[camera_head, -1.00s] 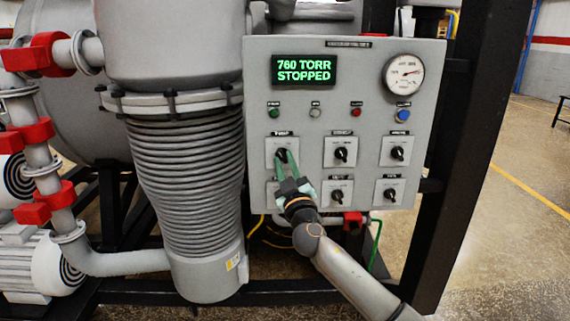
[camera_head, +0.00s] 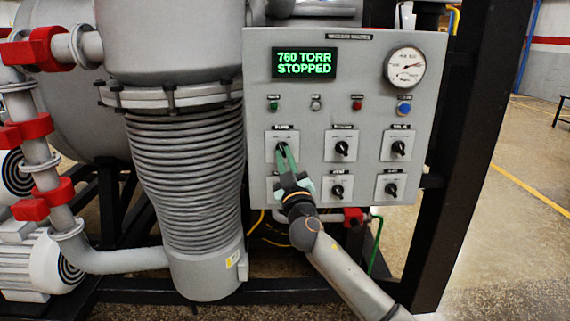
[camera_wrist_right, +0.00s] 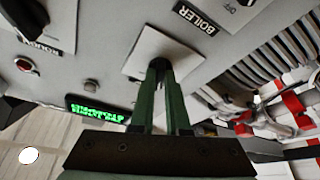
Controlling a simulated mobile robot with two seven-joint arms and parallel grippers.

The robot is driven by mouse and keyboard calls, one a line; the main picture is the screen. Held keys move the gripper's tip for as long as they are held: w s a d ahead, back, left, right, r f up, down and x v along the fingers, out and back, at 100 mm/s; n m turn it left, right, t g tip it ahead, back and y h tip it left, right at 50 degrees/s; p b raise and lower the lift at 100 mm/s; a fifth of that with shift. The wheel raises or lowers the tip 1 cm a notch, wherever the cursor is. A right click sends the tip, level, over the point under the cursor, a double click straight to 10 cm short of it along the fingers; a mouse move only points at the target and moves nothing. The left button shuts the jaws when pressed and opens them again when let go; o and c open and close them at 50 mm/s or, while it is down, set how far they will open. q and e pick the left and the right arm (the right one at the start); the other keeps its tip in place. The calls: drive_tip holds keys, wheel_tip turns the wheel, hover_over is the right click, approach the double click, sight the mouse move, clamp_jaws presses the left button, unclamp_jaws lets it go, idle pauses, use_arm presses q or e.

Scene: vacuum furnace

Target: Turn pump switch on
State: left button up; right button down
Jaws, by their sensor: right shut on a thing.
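The grey control panel (camera_head: 308,118) faces me with a row of three rotary switches above a lower row. My right gripper (camera_head: 284,153) is shut on the black knob of the top-left switch (camera_head: 271,148). In the right wrist view, the green fingers (camera_wrist_right: 163,75) sit around this knob in front of its pale square plate (camera_wrist_right: 148,48). The fingers hide most of the knob, so its pointer direction cannot be read. The switch's label is too small to read in the head view. The panel display (camera_head: 304,63) reads "760 TORR STOPPED". My left gripper is not in view.
Close by are the top-middle switch (camera_head: 342,147) and the lower-middle switch (camera_head: 338,189). Small buttons and lamps and a round gauge (camera_head: 405,67) are above. A ribbed grey vessel (camera_head: 190,190) stands left of the panel. A black frame post (camera_head: 468,150) stands right.

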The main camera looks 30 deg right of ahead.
use_arm(q)
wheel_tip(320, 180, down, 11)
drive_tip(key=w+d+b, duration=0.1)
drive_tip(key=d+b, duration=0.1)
drive_tip(key=b, duration=1.2)
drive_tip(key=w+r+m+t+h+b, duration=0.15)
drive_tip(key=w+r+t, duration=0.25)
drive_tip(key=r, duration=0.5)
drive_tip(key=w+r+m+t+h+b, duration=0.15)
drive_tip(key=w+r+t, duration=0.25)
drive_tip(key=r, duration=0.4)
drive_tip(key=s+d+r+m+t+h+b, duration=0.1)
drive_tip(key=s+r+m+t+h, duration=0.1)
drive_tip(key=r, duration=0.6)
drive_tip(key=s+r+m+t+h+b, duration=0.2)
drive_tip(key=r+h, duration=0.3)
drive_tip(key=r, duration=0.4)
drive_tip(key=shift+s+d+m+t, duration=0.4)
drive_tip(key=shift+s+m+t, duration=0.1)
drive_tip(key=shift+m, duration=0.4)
use_arm(e)
drive_tip(key=shift+w+a+m+g+h, duration=0.15)
drive_tip(key=shift+m+g+h, duration=0.9)
drive_tip(key=shift+m, duration=1.7)
drive_tip(key=shift+a+m+g+h, duration=0.15)
drive_tip(key=shift+m+g+h, duration=0.45)
drive_tip(key=shift+m+h, duration=1.5)
drive_tip(key=shift+w+a+m+g+h, duration=0.15)
drive_tip(key=shift+m+g+h, duration=0.55)
drive_tip(key=shift+m, duration=2.75)
